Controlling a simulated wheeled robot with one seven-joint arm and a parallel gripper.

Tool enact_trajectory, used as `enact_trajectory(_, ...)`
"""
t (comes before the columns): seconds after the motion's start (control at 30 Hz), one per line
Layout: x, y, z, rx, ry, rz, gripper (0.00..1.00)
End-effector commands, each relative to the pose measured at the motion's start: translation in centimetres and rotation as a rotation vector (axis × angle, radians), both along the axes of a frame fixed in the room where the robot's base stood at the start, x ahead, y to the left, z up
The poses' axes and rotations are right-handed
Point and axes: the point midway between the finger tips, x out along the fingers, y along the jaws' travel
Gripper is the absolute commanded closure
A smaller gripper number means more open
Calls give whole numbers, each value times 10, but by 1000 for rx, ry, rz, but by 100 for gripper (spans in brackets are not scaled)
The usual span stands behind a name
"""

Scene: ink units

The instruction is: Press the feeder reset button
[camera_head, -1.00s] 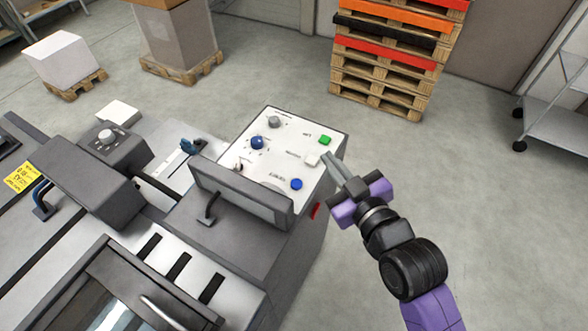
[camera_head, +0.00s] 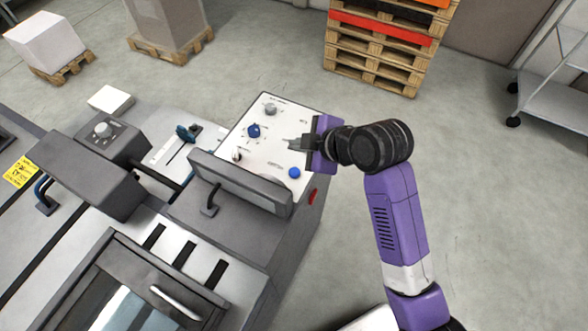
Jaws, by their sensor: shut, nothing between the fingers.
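The control panel (camera_head: 262,125) is a white plate on top of the grey machine. It carries a grey knob (camera_head: 270,109), a blue knob (camera_head: 254,131), a small white-topped control (camera_head: 237,156) and a blue button (camera_head: 294,172). The labels are too small to read, so I cannot tell which control is the feeder reset. My gripper (camera_head: 291,143) is shut and empty, its fingers pointing left over the right part of the panel. The green and white buttons there are hidden behind my gripper. I cannot tell whether the fingertips touch anything.
A raised grey screen or cover (camera_head: 240,183) stands along the panel's front edge. A red part (camera_head: 312,194) sits on the machine's right side. Stacked pallets (camera_head: 380,50) and a metal shelf cart (camera_head: 550,90) stand behind.

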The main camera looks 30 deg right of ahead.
Motion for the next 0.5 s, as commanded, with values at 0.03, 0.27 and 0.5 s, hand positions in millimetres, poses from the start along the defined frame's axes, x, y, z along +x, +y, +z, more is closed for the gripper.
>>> enact_trajectory(0.03,0,0,0,1,0,-1,100)
enact_trajectory(0.27,0,0,-2,1,0,-2,100)
enact_trajectory(0.5,0,0,-17,2,-1,-3,100)
